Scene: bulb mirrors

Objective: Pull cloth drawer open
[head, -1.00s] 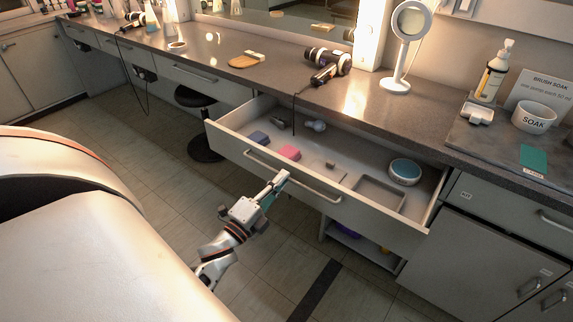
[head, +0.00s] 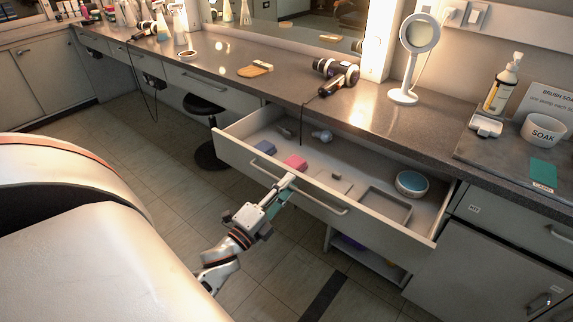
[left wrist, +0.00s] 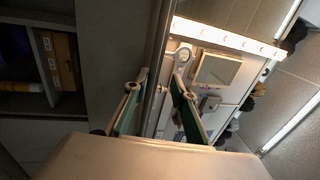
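The grey drawer (head: 390,228) under the counter stands open in the head view, with its inside showing. A long bar handle (head: 325,205) runs along its front. My left gripper (head: 286,186) is at the left part of this handle. In the left wrist view, the two green-padded fingers (left wrist: 157,95) stand apart, with a long bar-like edge (left wrist: 153,110) between them. It looks like the handle or drawer front; contact cannot be made out. No cloth can be made out in the drawer. My right gripper is not in view.
A hair dryer (head: 335,75) and mirror (head: 415,50) stand on the counter.

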